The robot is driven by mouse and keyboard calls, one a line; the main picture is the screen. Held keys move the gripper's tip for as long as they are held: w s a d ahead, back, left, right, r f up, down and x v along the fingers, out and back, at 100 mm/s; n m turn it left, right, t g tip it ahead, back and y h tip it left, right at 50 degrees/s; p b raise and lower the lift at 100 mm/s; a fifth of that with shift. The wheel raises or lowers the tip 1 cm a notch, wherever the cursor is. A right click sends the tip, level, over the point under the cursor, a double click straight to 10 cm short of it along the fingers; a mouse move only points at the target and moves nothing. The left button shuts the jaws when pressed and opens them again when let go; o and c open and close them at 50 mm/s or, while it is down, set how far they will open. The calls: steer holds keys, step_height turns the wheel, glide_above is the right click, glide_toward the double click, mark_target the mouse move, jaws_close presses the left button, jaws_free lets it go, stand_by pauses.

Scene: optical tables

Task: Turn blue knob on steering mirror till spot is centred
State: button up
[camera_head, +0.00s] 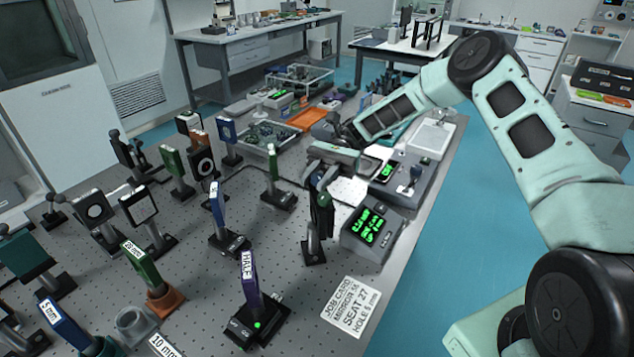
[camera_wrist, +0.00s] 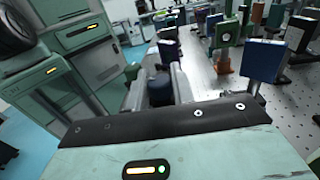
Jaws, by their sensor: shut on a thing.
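My gripper (camera_head: 322,180) reaches down over a dark post-mounted mount (camera_head: 316,225) at the table's right side. In the wrist view my gripper (camera_wrist: 159,84) has its two grey fingers on either side of a dark blue knob (camera_wrist: 160,90), shut on it. In the head view the knob is hidden by my gripper, and a small green part shows on the mount. The mirror's face is not clearly visible. I cannot make out a light spot on any target.
A grey box with a green readout (camera_head: 368,226) stands right of the mount, near the table edge. A job card (camera_head: 351,306) lies in front. Post-mounted optics, including a purple one (camera_head: 250,285) and a blue one (camera_head: 217,209), crowd the left. An orange tray (camera_head: 307,118) lies behind.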

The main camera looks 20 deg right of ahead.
steer(key=shift+n+g+h+b, duration=0.35)
steer(key=shift+n+g+h, duration=0.65)
steer(key=shift+g+h, duration=0.1)
steer(key=o, duration=0.9)
steer(key=shift+o, duration=0.2)
